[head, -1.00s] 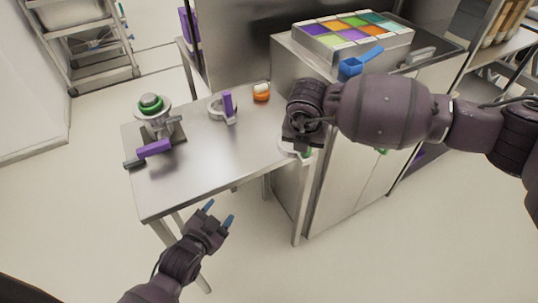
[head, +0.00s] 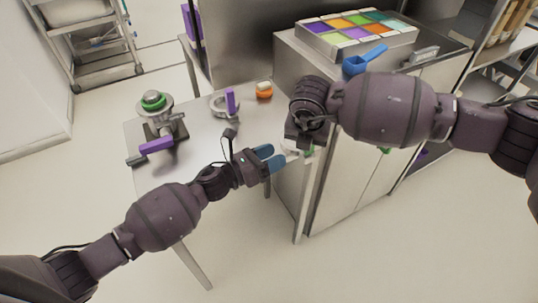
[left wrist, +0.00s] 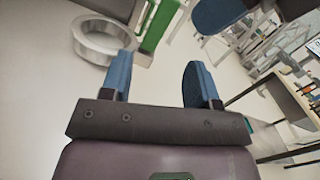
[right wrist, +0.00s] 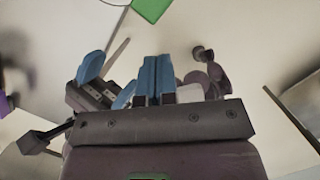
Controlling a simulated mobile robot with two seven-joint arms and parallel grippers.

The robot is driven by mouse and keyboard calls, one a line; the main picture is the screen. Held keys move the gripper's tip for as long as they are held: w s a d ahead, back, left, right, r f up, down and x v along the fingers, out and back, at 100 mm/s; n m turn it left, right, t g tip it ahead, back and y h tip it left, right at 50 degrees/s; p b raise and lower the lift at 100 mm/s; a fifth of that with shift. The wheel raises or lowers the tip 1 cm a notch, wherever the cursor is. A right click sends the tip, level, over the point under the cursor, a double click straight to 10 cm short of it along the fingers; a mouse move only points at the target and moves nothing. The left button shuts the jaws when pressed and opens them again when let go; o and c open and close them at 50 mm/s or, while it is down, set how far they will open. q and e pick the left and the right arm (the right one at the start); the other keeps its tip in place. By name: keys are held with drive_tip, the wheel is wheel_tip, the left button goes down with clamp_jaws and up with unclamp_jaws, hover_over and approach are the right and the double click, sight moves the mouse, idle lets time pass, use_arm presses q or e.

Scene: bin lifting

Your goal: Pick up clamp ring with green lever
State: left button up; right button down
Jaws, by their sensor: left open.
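The clamp ring with the green lever shows best in the left wrist view: a pale metal ring (left wrist: 84,47) with a green lever (left wrist: 158,25) beside it. In the head view only a pale bit and a green bit (head: 309,151) show at the table's front right corner, mostly hidden under my right arm's end. My left gripper (head: 268,158) is open and empty, just left of the ring and apart from it. My right gripper (right wrist: 157,78) has its blue fingers close together, with nothing visible between them; a green piece (right wrist: 150,9) shows beyond the tips.
On the metal table (head: 205,145) stand a clamp ring with a purple lever (head: 230,101), an orange object (head: 264,91) and a device with green top and purple handle (head: 157,145). A cabinet stands to the right with a colourful tray (head: 357,37) and a blue scoop (head: 364,60).

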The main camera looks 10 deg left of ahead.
use_arm(q)
drive_tip(key=m, duration=0.1)
drive_tip(key=m+g, duration=0.1)
drive_tip(key=m, duration=0.2)
drive_tip(key=shift+w+a+f+m+g, duration=0.25)
drive_tip(key=shift+w+a+m+g, duration=0.05)
drive_tip(key=shift+a+g, duration=0.1)
drive_tip(key=shift+d, duration=0.1)
drive_tip(key=x, duration=1.2)
drive_tip(key=shift+r, duration=0.2)
clamp_jaws()
use_arm(e)
drive_tip(key=shift+r, duration=0.65)
